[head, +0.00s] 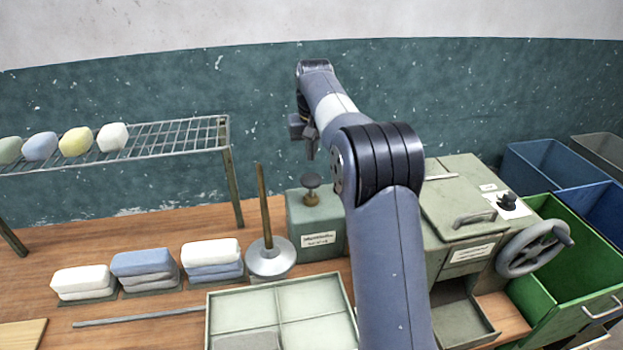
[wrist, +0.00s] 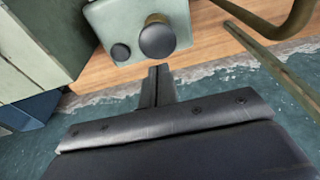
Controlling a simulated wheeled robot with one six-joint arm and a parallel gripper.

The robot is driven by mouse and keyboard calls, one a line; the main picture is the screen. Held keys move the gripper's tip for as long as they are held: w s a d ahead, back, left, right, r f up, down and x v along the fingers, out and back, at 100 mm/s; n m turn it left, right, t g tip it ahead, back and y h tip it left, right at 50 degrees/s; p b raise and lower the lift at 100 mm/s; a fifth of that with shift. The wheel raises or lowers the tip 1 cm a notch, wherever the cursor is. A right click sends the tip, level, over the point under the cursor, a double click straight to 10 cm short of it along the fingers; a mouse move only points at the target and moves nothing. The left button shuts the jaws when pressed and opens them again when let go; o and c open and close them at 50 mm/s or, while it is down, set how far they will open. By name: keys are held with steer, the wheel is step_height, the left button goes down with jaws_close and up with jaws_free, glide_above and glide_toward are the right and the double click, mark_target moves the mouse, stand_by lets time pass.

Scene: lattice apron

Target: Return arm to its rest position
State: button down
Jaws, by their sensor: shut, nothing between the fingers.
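My arm rises from the bottom of the head view and bends away toward the back wall. My gripper (head: 311,146) hangs above the green box with the black knob, clear of the table. In the wrist view my gripper (wrist: 158,72) points at the table edge near that box, its fingers together with nothing between them. The green box (head: 316,234) has a dark round knob on top and a label on its front. It also shows in the wrist view (wrist: 190,22), with two dark knobs visible.
A wire rack (head: 180,136) holding several pale lumps stands at left. Stacked folded cloths (head: 145,268), a spindle with a rod (head: 270,258) and a divided tray (head: 210,325) are on the table. A machine with a handwheel (head: 532,248) and coloured bins (head: 585,275) stand at right.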

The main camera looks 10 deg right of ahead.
mark_target(311, 178)
steer(key=shift+r, duration=0.1)
steer(key=shift+f, duration=3)
